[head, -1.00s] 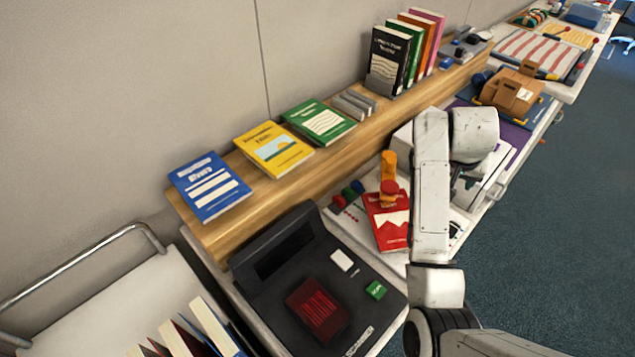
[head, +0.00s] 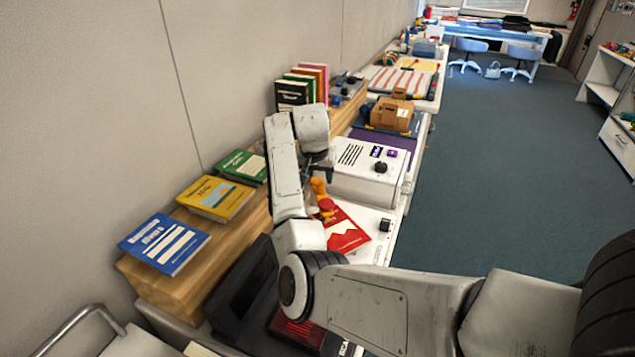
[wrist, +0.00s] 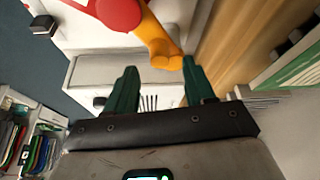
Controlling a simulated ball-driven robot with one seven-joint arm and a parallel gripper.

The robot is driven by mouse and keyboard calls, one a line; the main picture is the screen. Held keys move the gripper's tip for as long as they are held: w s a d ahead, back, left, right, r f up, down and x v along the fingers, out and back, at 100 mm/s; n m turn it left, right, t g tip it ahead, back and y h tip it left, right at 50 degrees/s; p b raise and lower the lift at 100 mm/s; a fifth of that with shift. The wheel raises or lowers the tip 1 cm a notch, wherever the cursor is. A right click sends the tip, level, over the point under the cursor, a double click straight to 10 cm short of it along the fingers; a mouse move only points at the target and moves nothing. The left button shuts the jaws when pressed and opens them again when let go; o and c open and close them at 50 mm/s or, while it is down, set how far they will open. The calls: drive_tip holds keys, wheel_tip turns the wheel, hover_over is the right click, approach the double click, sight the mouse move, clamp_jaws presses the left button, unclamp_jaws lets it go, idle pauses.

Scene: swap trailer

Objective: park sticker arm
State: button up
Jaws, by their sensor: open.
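The sticker arm is an orange lever (head: 319,188) with a red round end (head: 327,205), standing by the white panel just over the red book (head: 345,232). In the wrist view the orange lever (wrist: 160,42) and its red disc (wrist: 118,12) show at the top, with the lever's end just beyond and between the green fingertips. My gripper (wrist: 160,72) is open and empty. In the head view my gripper (head: 318,168) is close above the lever, partly hidden by my arm. Whether a finger touches the lever cannot be told.
A white box machine (head: 366,180) with a dark knob stands just right of the lever. A wooden shelf (head: 200,270) with blue, yellow and green books runs along the wall at left. A dark scanner (head: 240,300) is partly behind my arm. The blue carpet at right is open.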

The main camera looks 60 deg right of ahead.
sight(320, 184)
drive_tip(key=shift+x, duration=2.2)
drive_tip(key=shift+r, duration=0.1)
clamp_jaws()
